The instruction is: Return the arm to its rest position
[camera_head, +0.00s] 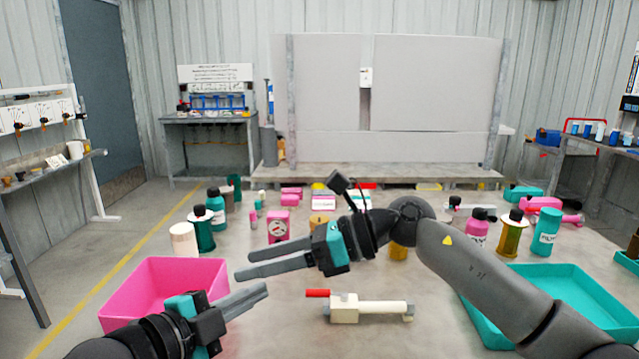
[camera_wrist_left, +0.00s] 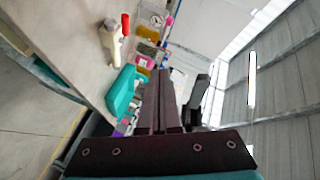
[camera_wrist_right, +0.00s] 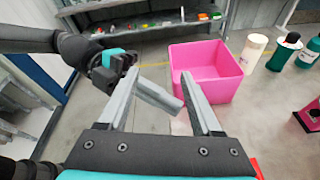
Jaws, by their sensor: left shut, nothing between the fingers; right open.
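My left gripper (camera_head: 238,300) is low in the head view, in front of the pink bin, with its fingers together and nothing between them. Its shut fingers also fill the middle of the left wrist view (camera_wrist_left: 162,100). My right gripper (camera_head: 276,264) is above and to the right of it, pointing left over the table, with its fingers apart and empty. In the right wrist view its open fingers (camera_wrist_right: 168,95) frame the floor, and the left gripper shows beyond them.
A pink bin (camera_head: 150,270) stands at the left and a teal tray (camera_head: 545,280) at the right. A cream pump part with a red handle (camera_head: 365,308) lies between them. Several bottles and a pink gauge box (camera_head: 278,228) stand farther back. A grey bench (camera_head: 210,120) is behind.

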